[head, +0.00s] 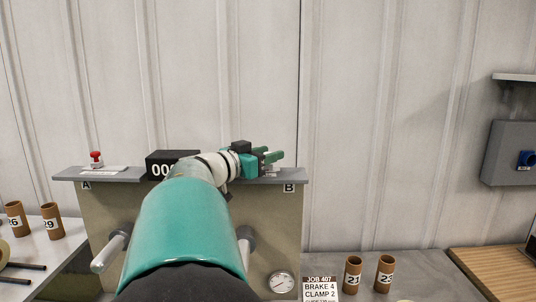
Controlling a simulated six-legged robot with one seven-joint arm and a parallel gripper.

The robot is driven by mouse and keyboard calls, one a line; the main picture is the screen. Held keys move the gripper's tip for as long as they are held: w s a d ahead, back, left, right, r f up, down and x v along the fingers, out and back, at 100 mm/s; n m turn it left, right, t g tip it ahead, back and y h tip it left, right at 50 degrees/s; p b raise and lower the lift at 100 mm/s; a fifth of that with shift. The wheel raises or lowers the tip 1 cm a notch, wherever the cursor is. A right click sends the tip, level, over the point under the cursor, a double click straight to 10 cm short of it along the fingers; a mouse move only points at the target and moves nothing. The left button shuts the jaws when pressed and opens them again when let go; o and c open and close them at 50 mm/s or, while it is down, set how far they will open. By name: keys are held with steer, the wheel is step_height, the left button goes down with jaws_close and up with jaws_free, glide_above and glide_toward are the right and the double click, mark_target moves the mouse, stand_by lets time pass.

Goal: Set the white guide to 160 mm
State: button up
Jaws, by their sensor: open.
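My gripper (273,155) is open, with its teal fingers pointing right above the right end of the grey ledge (130,177), near the label B (289,188). I cannot tell whether it touches anything. A small pale piece shows just under the fingers, too small to identify. I cannot pick out the white guide or a millimetre scale for certain; my arm covers the middle of the machine. A black counter (160,164) with white digits beginning "00" stands on the ledge, its right part hidden by my arm.
A red knob (96,157) stands on a white plate near label A. A job card (320,288) and numbered brown tubes (353,274) stand at the right. More tubes (52,222) stand at the left.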

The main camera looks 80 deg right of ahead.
steer(key=v, duration=1.3)
steer(key=shift+w, duration=0.1)
steer(key=w+a+f+n+t+y, duration=0.3)
steer(key=w+a+f+n+t, duration=0.2)
steer(key=a+f+n, duration=0.4)
steer(key=w+a+f+n+t+y, duration=0.3)
steer(key=w+a+f+n+t, duration=0.25)
steer(key=a+f, duration=0.4)
steer(key=a+f+n+t+y, duration=0.2)
steer(key=a+n+y, duration=0.2)
steer(key=a, duration=0.8)
steer(key=a+f+n+t+y, duration=0.2)
steer(key=a+n+y, duration=0.3)
steer(key=a, duration=0.7)
steer(key=shift+w+f+n+t, duration=0.25)
steer(key=shift+f+n+t, duration=0.15)
steer(key=shift+f, duration=0.3)
steer(key=shift+a, duration=0.1)
steer(key=shift+c, duration=0.4)
